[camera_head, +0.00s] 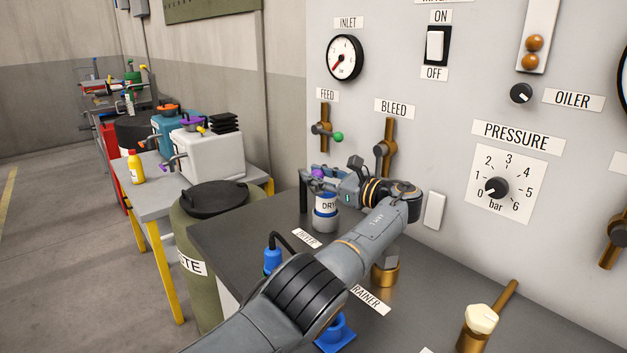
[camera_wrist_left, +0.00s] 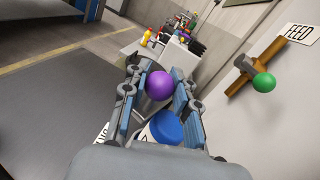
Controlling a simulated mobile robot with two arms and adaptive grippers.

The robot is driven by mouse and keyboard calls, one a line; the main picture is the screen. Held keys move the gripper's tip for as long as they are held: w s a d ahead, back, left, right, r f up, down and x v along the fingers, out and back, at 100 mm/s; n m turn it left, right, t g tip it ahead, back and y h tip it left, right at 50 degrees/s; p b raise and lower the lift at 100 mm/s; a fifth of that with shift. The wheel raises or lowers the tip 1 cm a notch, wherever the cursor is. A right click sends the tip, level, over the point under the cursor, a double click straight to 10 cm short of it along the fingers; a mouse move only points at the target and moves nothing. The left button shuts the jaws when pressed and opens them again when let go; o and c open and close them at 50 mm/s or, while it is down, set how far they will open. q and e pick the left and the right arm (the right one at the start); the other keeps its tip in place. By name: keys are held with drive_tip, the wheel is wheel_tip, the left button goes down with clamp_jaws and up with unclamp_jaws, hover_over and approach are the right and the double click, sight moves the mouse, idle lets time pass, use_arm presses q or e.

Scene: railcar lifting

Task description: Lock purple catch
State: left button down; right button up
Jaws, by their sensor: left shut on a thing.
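The purple catch (camera_wrist_left: 159,85) shows its round knob between the two fingers of my left gripper (camera_wrist_left: 160,92) in the left wrist view. In the head view a bit of the purple knob (camera_head: 318,174) shows at my left gripper (camera_head: 327,177), above the dryer canister (camera_head: 325,218). The gripper is shut on the knob. The canister's blue top (camera_wrist_left: 167,127) lies just below the knob in the left wrist view. The catch's lever and seat are mostly hidden by the fingers. My right gripper is not in view.
The grey panel stands close to the right of my left gripper. It carries the feed valve with a green knob (camera_head: 338,136) and the bleed valve (camera_head: 381,148). A blue fitting (camera_head: 272,259) with a black hose stands on the dark bench. An olive drum (camera_head: 203,232) stands left.

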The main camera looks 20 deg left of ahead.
use_arm(q)
drive_tip(key=shift+f, duration=0.2)
drive_tip(key=c, duration=1)
unclamp_jaws()
drive_tip(key=shift+d, duration=0.1)
drive_tip(key=shift+r, duration=0.1)
drive_tip(key=shift+r, duration=0.15)
wheel_tip(320, 180, up, 10)
drive_tip(key=shift+f, duration=0.15)
